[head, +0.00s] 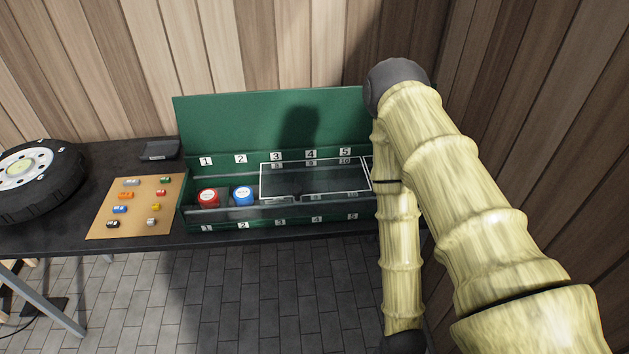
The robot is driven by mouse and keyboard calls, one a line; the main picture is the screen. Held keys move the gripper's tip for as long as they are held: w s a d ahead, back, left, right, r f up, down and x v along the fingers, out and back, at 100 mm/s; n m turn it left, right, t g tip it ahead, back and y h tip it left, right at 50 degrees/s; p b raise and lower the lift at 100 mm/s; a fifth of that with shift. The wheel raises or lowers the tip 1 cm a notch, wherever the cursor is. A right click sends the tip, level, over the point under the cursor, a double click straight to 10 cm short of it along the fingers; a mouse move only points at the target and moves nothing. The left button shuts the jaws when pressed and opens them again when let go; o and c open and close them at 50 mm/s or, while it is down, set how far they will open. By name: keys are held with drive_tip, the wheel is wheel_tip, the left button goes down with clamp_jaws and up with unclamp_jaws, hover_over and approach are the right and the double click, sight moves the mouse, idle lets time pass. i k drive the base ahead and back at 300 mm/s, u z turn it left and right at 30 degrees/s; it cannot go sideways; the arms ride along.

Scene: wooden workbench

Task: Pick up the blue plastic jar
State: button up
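The blue plastic jar (243,195) has a blue body and a pale label on top. It sits in the green box (270,120), in the compartment below the number 2. A red jar (208,197) sits to its left, below the number 1. My arm comes in from the lower right and bends down at the right of the box, well apart from the jar. My gripper cannot be made out; the arm's end at the bottom of the view is dark and cut off.
A transparent framed panel (315,179) covers the compartments right of the blue jar. A board (137,207) with several small toy cars lies left of the box. A wheel (36,178) lies at the far left. A dark small box (160,150) stands behind the board.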

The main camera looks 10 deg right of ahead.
sight(242, 195)
drive_tip(key=k, duration=0.5)
drive_tip(key=u, duration=1.6)
drive_tip(key=i, duration=1.45)
drive_tip(key=z, duration=1.85)
